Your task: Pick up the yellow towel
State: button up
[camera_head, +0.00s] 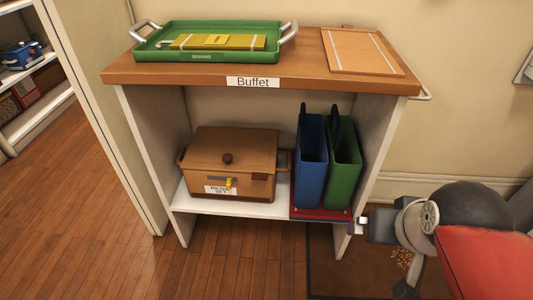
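A flat yellow folded piece with pale bands, which looks like the yellow towel (217,42), lies in a green tray (208,56) with silver handles. The tray stands on the left of the wooden buffet top (290,75). My gripper (355,226) is at the lower right, beside the buffet's right leg and well below the top. It is far from the towel. Its fingers are small and seen from the side, so I cannot tell whether they are open or shut.
A tan board (362,52) lies on the right of the top. On the lower shelf stand a brown lidded box (235,155), a blue bin (311,160) and a green bin (344,170). A metal rail (424,93) sticks out at the right.

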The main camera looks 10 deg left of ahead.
aim_at(211, 42)
jog(key=i+l+u, duration=0.1)
jog(key=u, duration=0.35)
jog(key=l+u, duration=0.2)
jog(key=u, duration=0.3)
